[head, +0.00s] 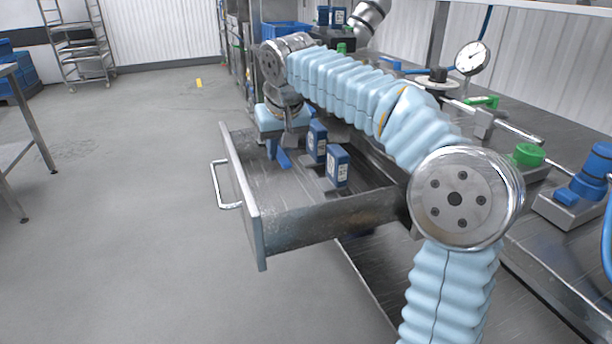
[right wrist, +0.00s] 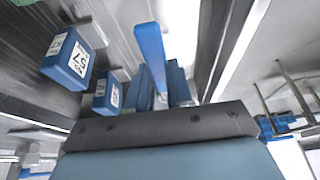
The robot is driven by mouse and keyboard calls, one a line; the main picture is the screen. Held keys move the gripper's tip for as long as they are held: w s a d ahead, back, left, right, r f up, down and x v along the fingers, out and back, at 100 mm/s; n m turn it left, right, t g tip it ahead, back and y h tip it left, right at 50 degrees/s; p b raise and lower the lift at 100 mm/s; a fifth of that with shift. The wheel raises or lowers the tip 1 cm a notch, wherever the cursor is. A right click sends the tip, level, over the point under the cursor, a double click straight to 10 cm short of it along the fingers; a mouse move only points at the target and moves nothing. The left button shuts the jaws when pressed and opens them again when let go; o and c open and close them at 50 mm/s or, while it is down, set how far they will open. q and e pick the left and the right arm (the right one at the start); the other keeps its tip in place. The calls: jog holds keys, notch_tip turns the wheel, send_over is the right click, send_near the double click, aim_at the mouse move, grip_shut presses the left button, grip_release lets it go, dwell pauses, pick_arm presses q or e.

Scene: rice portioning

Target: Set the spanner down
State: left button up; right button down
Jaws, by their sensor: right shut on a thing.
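My right gripper (head: 278,152) points down into the open metal drawer (head: 300,228), near its far end. It is shut on a long blue bar, which I take to be the spanner (head: 285,160). In the right wrist view the spanner (right wrist: 150,45) stands out past the blue fingers (right wrist: 160,88). The spanner's far end is hard to make out, and I cannot tell whether it touches the drawer floor. My left gripper is not in view.
Two blue labelled boxes (head: 337,166) (head: 316,141) stand in the drawer just right of the gripper. The drawer front with its handle (head: 222,185) faces left. A bench with a gauge (head: 472,57) and green-handled valves (head: 528,154) is at right.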

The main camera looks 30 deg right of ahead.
notch_tip(320, 180, down, 5)
jog(key=shift+d+f+b, duration=0.1)
jog(key=shift+f+b, duration=0.1)
jog(key=shift+b, duration=0.4)
notch_tip(320, 180, down, 4)
jog(key=shift+w+f+b, duration=0.1)
jog(key=shift+f+b, duration=0.15)
jog(key=shift+b, duration=0.15)
jog(key=c, duration=1.5)
grip_release()
jog(key=shift+f, duration=0.15)
jog(key=o, duration=0.5)
